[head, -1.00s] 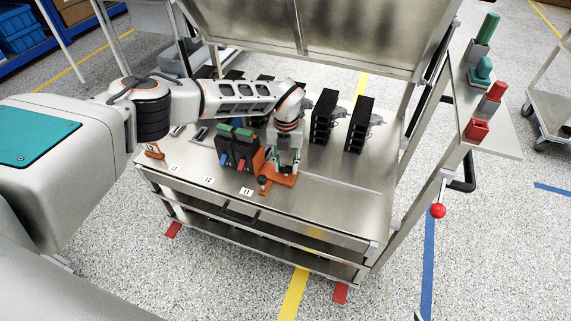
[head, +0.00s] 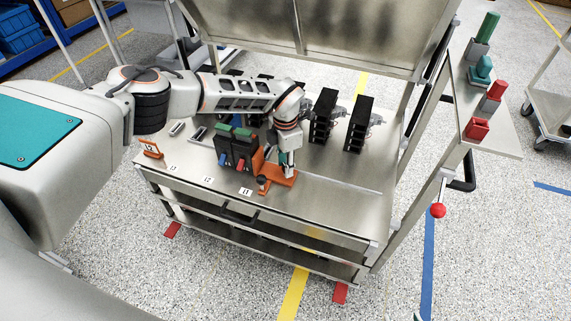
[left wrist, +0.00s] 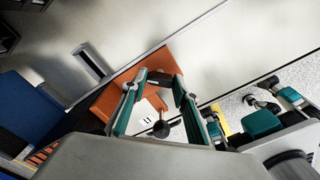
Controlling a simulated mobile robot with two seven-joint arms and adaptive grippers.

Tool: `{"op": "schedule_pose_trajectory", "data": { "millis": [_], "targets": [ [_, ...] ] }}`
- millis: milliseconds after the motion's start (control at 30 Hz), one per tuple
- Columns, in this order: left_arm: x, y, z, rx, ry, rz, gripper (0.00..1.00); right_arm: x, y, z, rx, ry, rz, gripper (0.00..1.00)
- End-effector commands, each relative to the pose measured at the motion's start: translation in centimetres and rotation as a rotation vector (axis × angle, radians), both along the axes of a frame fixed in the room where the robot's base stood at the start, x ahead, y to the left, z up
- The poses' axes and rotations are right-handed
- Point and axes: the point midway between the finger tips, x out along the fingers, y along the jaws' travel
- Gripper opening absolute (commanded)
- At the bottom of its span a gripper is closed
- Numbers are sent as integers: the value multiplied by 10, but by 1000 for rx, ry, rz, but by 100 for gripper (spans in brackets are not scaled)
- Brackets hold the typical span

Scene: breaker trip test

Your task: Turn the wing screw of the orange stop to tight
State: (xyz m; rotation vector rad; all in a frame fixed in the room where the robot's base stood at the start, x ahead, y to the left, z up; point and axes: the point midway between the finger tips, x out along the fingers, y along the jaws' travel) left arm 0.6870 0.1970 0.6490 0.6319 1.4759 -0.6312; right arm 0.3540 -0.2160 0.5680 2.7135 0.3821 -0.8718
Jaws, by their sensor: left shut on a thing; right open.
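The orange stop (head: 280,179) lies on the steel cart top, at the right of a dark breaker block (head: 238,150). It also shows under my left gripper in the left wrist view (left wrist: 113,96). My left gripper (head: 286,170) points down over the stop. In the left wrist view its fingers (left wrist: 159,82) are shut on a small dark piece at the stop, which appears to be the wing screw (left wrist: 160,77). The fingers hide much of it, and its angle cannot be read. A dark round knob (head: 263,184) stands at the stop's front end.
Black modules (head: 323,118) stand behind and right of my left gripper. A small orange stand (head: 151,149) is at the cart's left edge. Labels (head: 245,191) line the front. A side shelf (head: 492,140) holds red and green parts. The cart top's right front is clear.

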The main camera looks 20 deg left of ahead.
Motion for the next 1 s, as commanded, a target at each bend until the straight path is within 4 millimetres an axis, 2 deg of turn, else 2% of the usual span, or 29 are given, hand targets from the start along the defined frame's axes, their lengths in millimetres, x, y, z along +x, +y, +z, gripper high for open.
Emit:
{"op": "schedule_pose_trajectory", "data": {
  "millis": [33, 600, 1000],
  "targets": [
    [-2, 1, -4, 2, 6, -44, 8, -1, 0, -2, -1, 2, 0, 42],
    [-3, 1, -5, 0, 8, -561, 8, 3, 2, 0, 4, -8, 1, 42],
    [-3, 1, -5, 0, 8, -771, 8, 8, 3, 1, 4, -18, 6, 42]
  ]
}}
